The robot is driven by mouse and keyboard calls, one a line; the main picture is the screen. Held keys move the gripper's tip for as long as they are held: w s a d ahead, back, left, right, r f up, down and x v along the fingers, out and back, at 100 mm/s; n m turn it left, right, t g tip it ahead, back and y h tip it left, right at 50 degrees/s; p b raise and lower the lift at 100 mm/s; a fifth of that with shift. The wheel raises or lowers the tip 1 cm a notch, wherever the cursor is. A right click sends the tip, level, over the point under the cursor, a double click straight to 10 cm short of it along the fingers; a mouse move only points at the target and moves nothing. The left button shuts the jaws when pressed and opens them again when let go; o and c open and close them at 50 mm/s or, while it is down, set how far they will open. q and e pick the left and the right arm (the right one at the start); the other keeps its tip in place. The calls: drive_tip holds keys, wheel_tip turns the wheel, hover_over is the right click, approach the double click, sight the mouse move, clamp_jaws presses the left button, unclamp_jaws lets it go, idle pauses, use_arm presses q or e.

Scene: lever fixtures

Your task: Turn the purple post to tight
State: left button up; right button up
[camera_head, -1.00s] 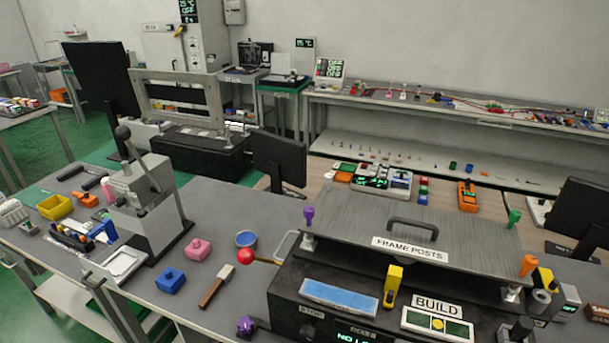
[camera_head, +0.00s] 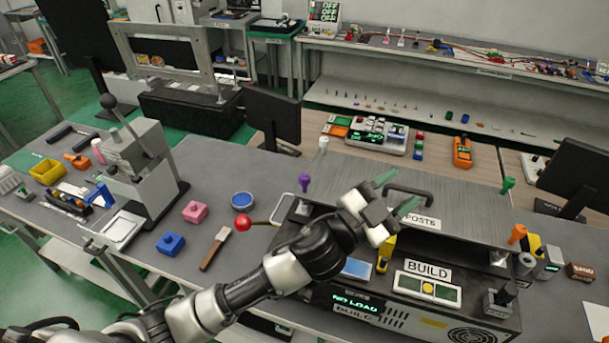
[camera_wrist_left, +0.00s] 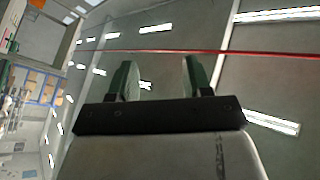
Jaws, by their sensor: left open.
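The purple post (camera_head: 304,181) stands upright at the left front corner of the grey frame posts plate (camera_head: 350,175) in the head view. A white post (camera_head: 323,144), a green post (camera_head: 507,184) and an orange post (camera_head: 517,233) stand at the other corners. My left gripper (camera_head: 396,191) is open and empty, above the plate's front, right of the purple post and clear of it. It hides part of the plate's label. In the left wrist view the two green fingers (camera_wrist_left: 160,78) are apart with nothing between them. My right gripper does not show.
A black handle (camera_head: 408,190) rises from the plate beside my left gripper. A red-knobbed lever (camera_head: 243,223) sticks out left of the machine. A blue block (camera_head: 170,244), a pink block (camera_head: 195,211) and a brush (camera_head: 215,248) lie on the table to the left.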

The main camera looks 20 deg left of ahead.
use_arm(q)
drive_tip(key=s+d+r+m+g+h, duration=0.1)
drive_tip(key=d+r+m+g+h, duration=0.1)
drive_tip(key=d+m+g+h, duration=0.6)
drive_tip(key=m+g+y, duration=0.8)
drive_tip(key=m+y, duration=0.1)
drive_tip(key=y, duration=1.3)
hover_over(304, 176)
drive_tip(key=f, duration=0.2)
drive_tip(key=shift+a+p, duration=0.1)
drive_tip(key=shift+p, duration=0.35)
wheel_tip(304, 176, down, 9)
drive_tip(key=p, duration=0.4)
drive_tip(key=shift+w+f, duration=0.1)
drive_tip(key=shift+f, duration=0.6)
drive_tip(key=shift+c, duration=0.3)
